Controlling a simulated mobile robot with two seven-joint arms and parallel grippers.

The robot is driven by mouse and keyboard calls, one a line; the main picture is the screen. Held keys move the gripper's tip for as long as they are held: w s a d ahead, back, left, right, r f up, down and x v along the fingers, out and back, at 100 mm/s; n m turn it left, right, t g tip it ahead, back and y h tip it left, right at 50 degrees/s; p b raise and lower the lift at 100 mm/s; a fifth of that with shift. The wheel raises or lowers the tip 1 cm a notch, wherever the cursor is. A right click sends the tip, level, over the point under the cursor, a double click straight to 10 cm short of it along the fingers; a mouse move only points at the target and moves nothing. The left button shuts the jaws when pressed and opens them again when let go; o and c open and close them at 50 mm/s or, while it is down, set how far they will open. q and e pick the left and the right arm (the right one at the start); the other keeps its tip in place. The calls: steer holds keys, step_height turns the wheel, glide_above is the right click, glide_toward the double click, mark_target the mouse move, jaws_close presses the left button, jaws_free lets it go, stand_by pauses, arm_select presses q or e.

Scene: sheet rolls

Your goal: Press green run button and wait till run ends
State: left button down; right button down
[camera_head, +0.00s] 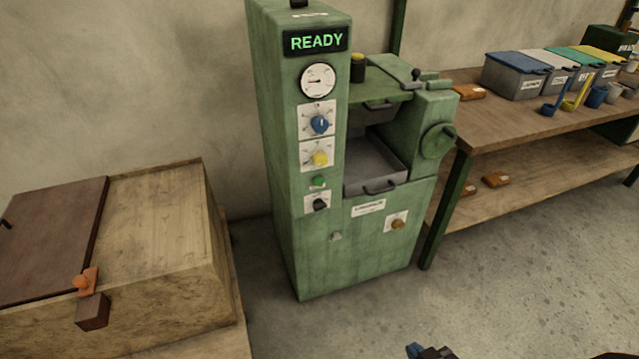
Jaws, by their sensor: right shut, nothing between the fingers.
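The green machine (310,255) stands upright against the wall in the middle of the view. Its display (316,41) reads READY in green letters. The green run button (318,182) sits on the front column, below the yellow knob (320,158) and above a black knob (320,205). My right gripper (430,351) shows only in part at the bottom edge, shut and empty. It is low in the picture, well apart from the button, with nothing covering the button. My left gripper is out of view.
A wooden box (160,225) with a dark lid stands at the left. A wooden workbench (470,135) with several lidded bins stands at the right. A round handwheel (437,141) juts from the machine's right side. The concrete floor in front is clear.

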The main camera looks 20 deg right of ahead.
steer(key=shift+w, duration=0.1)
